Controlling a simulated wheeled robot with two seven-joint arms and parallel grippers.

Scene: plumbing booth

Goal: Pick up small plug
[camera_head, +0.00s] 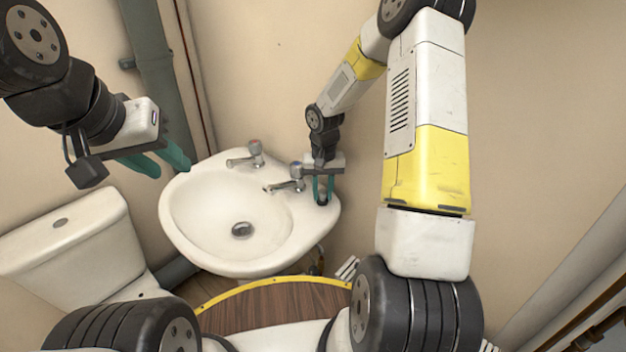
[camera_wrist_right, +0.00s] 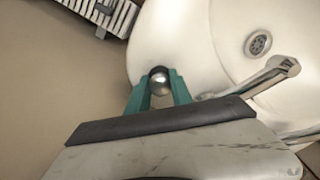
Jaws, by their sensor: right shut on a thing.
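The small plug (camera_wrist_right: 159,84) shows in the right wrist view as a dark, shiny round piece between the green fingertips. My right gripper (camera_wrist_right: 158,92) is shut on it, over the white rim of the sink. In the head view my right gripper (camera_head: 323,192) points down at the sink's right corner, beside a tap, and the plug is a small dark spot there. I cannot tell whether the plug still touches the rim. My left gripper (camera_head: 165,160) is at the upper left, above the toilet cistern, with its green fingers apart and nothing between them.
The white sink (camera_head: 205,207) has a drain (camera_head: 242,230) and two taps, the left one (camera_head: 250,155) and the right one (camera_head: 288,180) close to my right gripper. A toilet cistern (camera_head: 75,245) stands at left. A grey pipe (camera_head: 152,65) runs up the wall. A white slatted object (camera_wrist_right: 103,12) lies below.

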